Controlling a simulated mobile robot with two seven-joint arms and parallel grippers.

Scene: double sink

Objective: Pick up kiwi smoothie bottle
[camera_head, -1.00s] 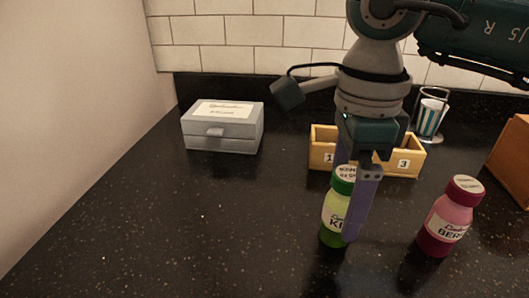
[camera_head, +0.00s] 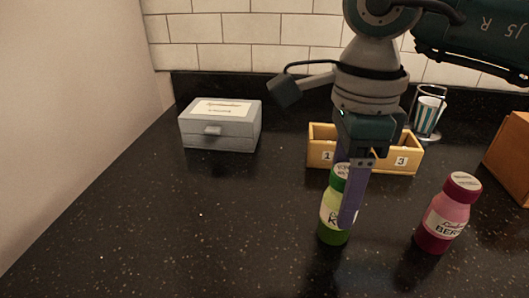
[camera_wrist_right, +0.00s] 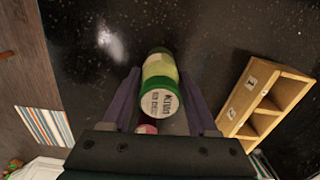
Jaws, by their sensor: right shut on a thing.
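The kiwi smoothie bottle (camera_head: 331,221) is green with a pale label and stands upright on the dark counter. My right gripper (camera_head: 346,215) points down over it, shut on it, with one purple finger covering part of its label in the head view. In the right wrist view the bottle (camera_wrist_right: 160,85) lies between the two purple fingers of the gripper (camera_wrist_right: 160,95), its lettered cap facing the camera. My left gripper is not in view.
A pink berry bottle (camera_head: 447,213) stands to the right. Behind are a wooden compartment box (camera_head: 321,158), a grey box (camera_head: 220,135) and a striped cup in a holder (camera_head: 428,115). A brown box (camera_head: 510,160) is at the right edge. The left counter is clear.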

